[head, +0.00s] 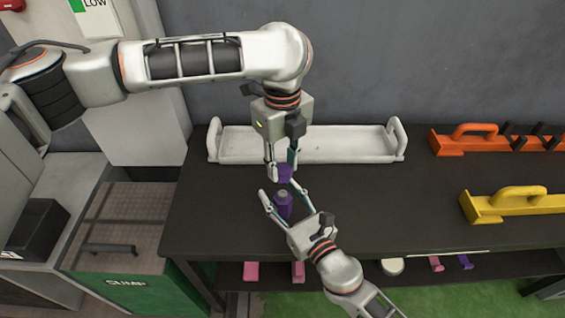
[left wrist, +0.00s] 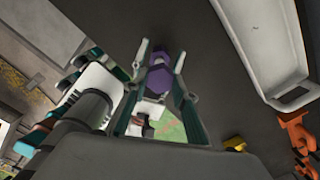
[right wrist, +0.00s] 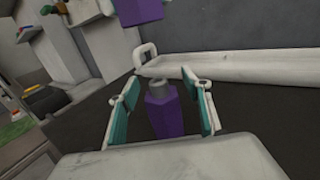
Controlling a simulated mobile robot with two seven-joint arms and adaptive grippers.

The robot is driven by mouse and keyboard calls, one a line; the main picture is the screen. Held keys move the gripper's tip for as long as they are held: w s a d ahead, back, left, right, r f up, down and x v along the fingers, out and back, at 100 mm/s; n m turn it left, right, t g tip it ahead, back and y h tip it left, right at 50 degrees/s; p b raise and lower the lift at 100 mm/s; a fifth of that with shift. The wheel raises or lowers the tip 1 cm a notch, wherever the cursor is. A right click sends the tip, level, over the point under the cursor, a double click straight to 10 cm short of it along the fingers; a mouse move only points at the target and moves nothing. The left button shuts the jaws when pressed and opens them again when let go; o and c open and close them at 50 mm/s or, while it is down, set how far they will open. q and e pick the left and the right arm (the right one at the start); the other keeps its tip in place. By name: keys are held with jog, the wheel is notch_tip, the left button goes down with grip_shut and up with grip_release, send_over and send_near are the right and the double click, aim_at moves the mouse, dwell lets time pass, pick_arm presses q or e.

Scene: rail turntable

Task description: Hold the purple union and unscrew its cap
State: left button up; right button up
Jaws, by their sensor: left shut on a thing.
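The purple union body (head: 283,208) stands upright, with a bare grey top; it also shows in the right wrist view (right wrist: 163,117). The purple cap (head: 283,173) is off the body, above it, with a gap between them. My left gripper (head: 281,170) points down and is shut on the cap, which also shows in the left wrist view (left wrist: 161,58). My right gripper (head: 284,194) has its fingers spread on either side of the body. In the right wrist view, gaps show between the fingers and the body. The body's foot is partly hidden there by my gripper.
A dark bench (head: 400,215) carries a long white tray (head: 345,145) behind the grippers. An orange tool carrier (head: 475,140) and a yellow one (head: 515,204) stand at the right. Pink and purple pieces lie on the lower shelf. The bench middle right is clear.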

jog(key=v, duration=1.2)
